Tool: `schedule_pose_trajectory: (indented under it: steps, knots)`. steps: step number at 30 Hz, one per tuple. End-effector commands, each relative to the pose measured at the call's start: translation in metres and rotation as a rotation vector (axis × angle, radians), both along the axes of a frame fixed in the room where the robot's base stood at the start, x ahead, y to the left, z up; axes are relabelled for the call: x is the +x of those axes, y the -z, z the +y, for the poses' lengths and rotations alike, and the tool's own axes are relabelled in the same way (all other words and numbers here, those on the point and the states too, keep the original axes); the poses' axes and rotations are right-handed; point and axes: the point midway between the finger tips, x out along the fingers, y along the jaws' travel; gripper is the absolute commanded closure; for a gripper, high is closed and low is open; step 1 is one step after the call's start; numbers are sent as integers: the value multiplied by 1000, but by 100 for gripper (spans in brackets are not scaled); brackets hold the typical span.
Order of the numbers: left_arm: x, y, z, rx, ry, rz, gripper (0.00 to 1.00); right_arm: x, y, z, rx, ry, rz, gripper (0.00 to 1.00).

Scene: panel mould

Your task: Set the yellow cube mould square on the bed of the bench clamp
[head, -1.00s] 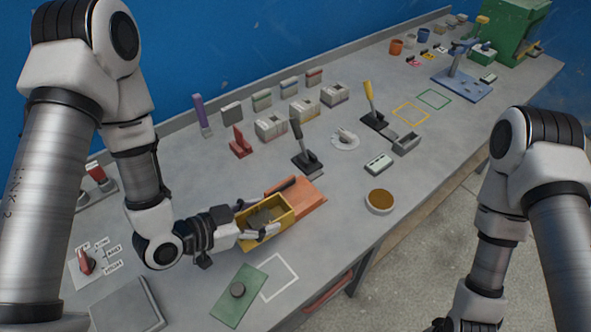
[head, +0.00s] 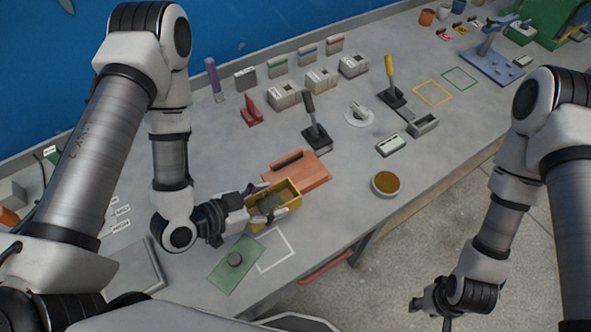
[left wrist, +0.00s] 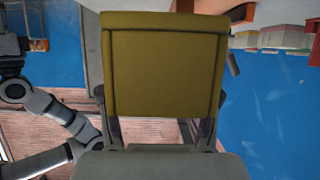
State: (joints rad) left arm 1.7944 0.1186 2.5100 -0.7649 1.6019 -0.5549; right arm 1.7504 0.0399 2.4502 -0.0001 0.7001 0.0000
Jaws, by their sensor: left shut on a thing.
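The yellow cube mould (head: 262,214) is an open-topped box with grey inside. My left gripper (head: 274,200) is shut on it, one finger along each of two opposite sides. In the left wrist view the mould's yellow face (left wrist: 165,65) fills the middle between the fingers. An orange plate with a dark bar (head: 308,174), which looks like the bench clamp's bed, lies just behind the mould. The mould covers its near left edge in the head view; I cannot tell if they touch. My right gripper (head: 432,307) is low at the right, off the bench; its jaws are unclear.
A green plate with a dark knob (head: 222,275) and a white square outline (head: 290,262) lie in front. A dark lever (head: 315,128) stands behind the orange plate.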

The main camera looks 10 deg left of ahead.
Motion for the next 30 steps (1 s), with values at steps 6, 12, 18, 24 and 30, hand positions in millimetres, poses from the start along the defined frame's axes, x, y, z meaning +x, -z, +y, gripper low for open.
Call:
schedule_pose_trajectory:
  steps: [6, 12, 18, 24, 30]
  knots:
    - [40, 15, -8, 1, 3, -11, 87, 0, 59, 0, 0, 0, 1, 60]
    - [67, 17, -14, -1, 3, -8, 86, 0, 100, 0, 0, 0, 0, 60]
    - [83, 19, -16, 0, 0, -7, 86, 0, 141, 0, 0, 0, 0, 60]
    - [123, 9, -24, 1, 1, -3, 86, 0, 118, 0, 0, 0, -1, 60]
    - [135, 25, -27, -1, -1, 5, 86, 0, 115, 0, 0, 0, 0, 60]
